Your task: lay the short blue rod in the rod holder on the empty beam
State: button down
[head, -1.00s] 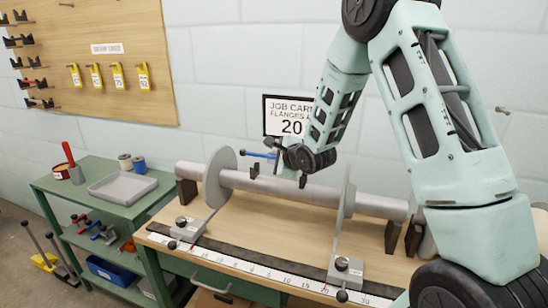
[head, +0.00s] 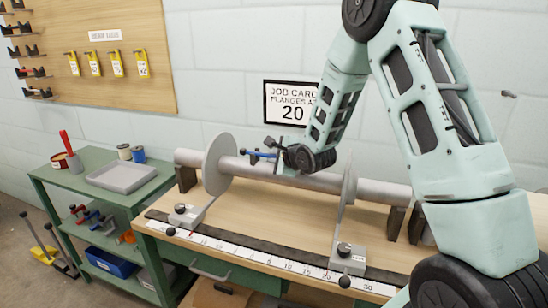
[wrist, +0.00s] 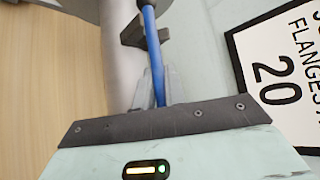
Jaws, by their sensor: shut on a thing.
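My gripper (head: 279,157) is shut on the short blue rod (head: 262,154), which points left out of the jaws. In the wrist view the blue rod (wrist: 154,50) runs upward from the jaws to a dark end piece. The empty beam (head: 318,181) is a grey bar with two grey flange discs (head: 218,165). In the head view the rod overlaps the beam's upper edge, between the flanges. In the wrist view the beam (wrist: 122,70) lies just left of the rod. I cannot tell whether rod and beam touch. I cannot make out a separate rod holder on the beam.
A dark stand (head: 186,177) bears the beam's left end. A ruler strip (head: 255,258) with two sliding stops (head: 185,214) runs along the bench front. A green cart (head: 120,197) with a grey tray stands left. The job card (head: 291,104) is on the wall behind.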

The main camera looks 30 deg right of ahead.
jog(key=shift+s+d+f, duration=0.1)
jog(key=shift+d+f, duration=0.05)
jog(key=c, duration=1.5)
grip_release()
jog(key=shift+o, duration=0.6)
jog(key=shift+s+f, duration=0.2)
jog(key=shift+s, duration=0.05)
jog(key=r+b+v, duration=0.1)
jog(key=b+v, duration=0.8)
jog(key=v, duration=0.8)
